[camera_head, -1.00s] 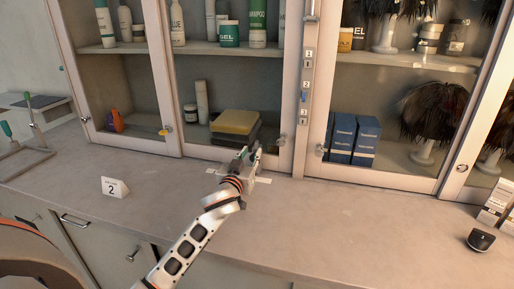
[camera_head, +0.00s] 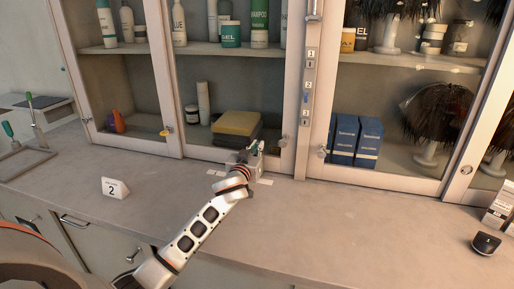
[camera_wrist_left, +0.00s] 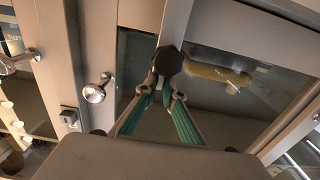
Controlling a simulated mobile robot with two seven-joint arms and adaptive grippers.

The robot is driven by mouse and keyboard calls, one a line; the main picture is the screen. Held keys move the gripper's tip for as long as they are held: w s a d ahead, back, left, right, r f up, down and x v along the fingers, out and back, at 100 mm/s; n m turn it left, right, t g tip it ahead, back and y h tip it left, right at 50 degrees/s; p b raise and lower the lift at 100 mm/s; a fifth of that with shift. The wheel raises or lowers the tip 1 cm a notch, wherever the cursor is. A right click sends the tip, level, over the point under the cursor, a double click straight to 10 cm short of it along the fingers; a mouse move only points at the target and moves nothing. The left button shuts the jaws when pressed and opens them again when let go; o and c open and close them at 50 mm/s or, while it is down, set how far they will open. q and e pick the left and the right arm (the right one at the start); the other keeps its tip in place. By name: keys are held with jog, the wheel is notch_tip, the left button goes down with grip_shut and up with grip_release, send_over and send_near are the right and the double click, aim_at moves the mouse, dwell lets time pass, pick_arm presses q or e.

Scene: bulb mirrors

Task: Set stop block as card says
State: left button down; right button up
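A small white card (camera_head: 115,188) reading "2" stands on the counter at the left in the head view. A strip with numbers (camera_head: 308,86) and a small blue mark runs up the cabinet post. My right gripper is not in view.
A yellow-topped stack (camera_head: 236,123) and blue boxes (camera_head: 356,140) are inside. The counter's middle is clear; a small black device (camera_head: 486,243) sits right.

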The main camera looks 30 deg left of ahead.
pick_arm(q)
jog(key=shift+a+r, duration=0.1)
jog(key=shift+a, duration=0.3)
jog(key=a+p, duration=0.1)
jog(key=a, duration=0.1)
jog(key=s+a, duration=0.1)
jog(key=a, duration=0.1)
jog(key=a+p, duration=0.1)
jog(key=a, duration=0.1)
jog(key=shift+s+a+p, duration=0.3)
jog(key=shift+s+p, duration=0.05)
jog(key=shift+s, duration=0.05)
jog(key=shift+a, duration=0.25)
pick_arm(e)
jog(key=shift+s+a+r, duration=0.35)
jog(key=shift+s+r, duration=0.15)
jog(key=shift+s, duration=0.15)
pick_arm(q)
jog(key=c, duration=2.2)
grip_release()
jog(key=shift+o, duration=0.2)
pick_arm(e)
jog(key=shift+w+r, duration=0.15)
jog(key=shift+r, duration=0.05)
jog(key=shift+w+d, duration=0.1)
pick_arm(q)
jog(key=shift+s+d, duration=0.1)
